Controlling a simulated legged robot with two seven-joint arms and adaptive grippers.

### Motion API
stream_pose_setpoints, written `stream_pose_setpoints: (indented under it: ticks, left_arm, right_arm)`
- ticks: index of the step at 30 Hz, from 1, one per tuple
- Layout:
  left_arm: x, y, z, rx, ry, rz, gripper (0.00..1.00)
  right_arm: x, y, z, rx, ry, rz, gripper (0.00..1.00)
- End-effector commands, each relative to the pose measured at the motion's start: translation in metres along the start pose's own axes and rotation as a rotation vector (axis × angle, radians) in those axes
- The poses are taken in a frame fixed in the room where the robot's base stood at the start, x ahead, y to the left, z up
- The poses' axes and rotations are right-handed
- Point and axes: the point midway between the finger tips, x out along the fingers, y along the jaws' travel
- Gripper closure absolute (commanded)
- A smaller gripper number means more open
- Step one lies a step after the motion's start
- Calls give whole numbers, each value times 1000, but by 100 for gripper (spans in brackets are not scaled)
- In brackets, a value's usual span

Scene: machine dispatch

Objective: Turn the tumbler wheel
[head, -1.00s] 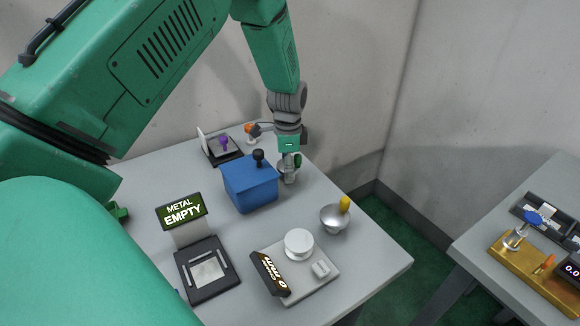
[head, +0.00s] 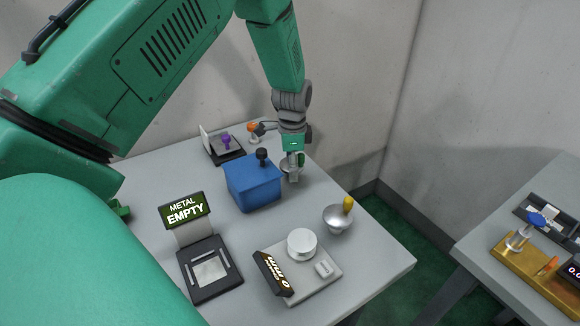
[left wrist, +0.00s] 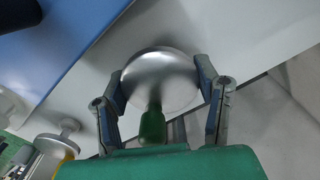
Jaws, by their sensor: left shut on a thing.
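My left gripper (head: 292,176) points down at the back of the grey table, just right of a blue box (head: 254,186) with a black knob (head: 262,156). In the left wrist view its fingers (left wrist: 161,82) are shut on a round silver bowl-like piece (left wrist: 160,77) with a green handle (left wrist: 152,125), one finger on each side. In the head view the gripper hides most of this piece. I cannot tell for sure which part is the tumbler wheel. My right gripper is not in view.
A silver bowl with a yellow handle (head: 338,218) stands near the right edge. A purple-knobbed device (head: 226,142) is behind. Another table (head: 480,250) is at right.

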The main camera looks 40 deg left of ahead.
Motion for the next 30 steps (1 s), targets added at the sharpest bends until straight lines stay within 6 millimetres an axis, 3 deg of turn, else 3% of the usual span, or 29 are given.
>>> stream_pose_setpoints:
  ticks: [2,3,4,12,16,30]
  left_arm:
    - [-6,-4,-8,4,16,-16,72]
    - [-6,-4,-8,4,16,-16,29]
    - [-5,-4,-8,4,15,-16,21]
    - [-3,-3,-2,1,11,-8,21]
    - [-13,-4,-1,1,12,-8,21]
    - [-104,-3,-6,3,11,-11,21]
  right_arm:
    - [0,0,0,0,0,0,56]
    - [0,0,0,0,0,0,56]
    - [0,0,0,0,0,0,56]
    - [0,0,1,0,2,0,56]
    - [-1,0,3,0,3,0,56]
    - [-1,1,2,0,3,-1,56]
